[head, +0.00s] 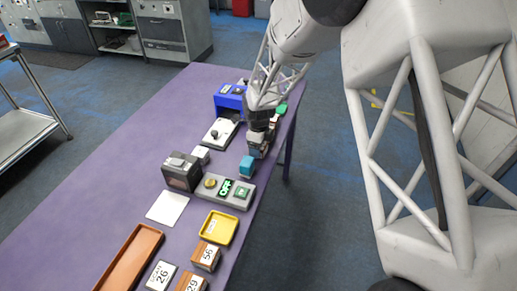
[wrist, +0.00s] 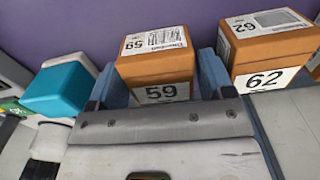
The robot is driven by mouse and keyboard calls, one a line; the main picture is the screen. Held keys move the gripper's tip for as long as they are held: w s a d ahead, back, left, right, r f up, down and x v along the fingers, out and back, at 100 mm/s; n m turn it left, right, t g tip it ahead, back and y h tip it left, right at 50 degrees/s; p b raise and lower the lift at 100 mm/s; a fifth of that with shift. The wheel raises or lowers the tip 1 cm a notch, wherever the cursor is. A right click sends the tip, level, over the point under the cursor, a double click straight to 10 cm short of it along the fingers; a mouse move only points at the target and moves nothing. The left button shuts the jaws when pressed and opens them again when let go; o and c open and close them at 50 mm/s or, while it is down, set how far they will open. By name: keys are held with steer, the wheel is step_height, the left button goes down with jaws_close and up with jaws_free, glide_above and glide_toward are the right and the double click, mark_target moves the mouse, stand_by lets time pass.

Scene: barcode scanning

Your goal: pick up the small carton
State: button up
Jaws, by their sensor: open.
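In the wrist view, an orange-brown carton marked 59 (wrist: 158,62) stands between the two blue fingers of my gripper (wrist: 157,78). The fingers are open, one on each side of it; I cannot tell whether either touches it. A similar carton marked 62 (wrist: 268,48) stands just right of the right finger. In the head view, my gripper (head: 259,142) is low over the far right part of the purple table and mostly hides what is beneath it. Two brown cartons, marked 56 (head: 206,256) and 29 (head: 191,284), stand near the front.
A teal-topped block (wrist: 62,88) is left of the left finger in the wrist view. On the purple table (head: 115,165) are a panel with a green display (head: 225,188), a dark box (head: 182,172), a yellow tray (head: 217,228) and a long orange-brown tray (head: 130,258). The table's left side is clear.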

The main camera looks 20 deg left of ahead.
steer(key=c, duration=0.8)
steer(key=shift+o, duration=0.2)
steer(key=shift+r, duration=0.1)
steer(key=shift+r, duration=4.9)
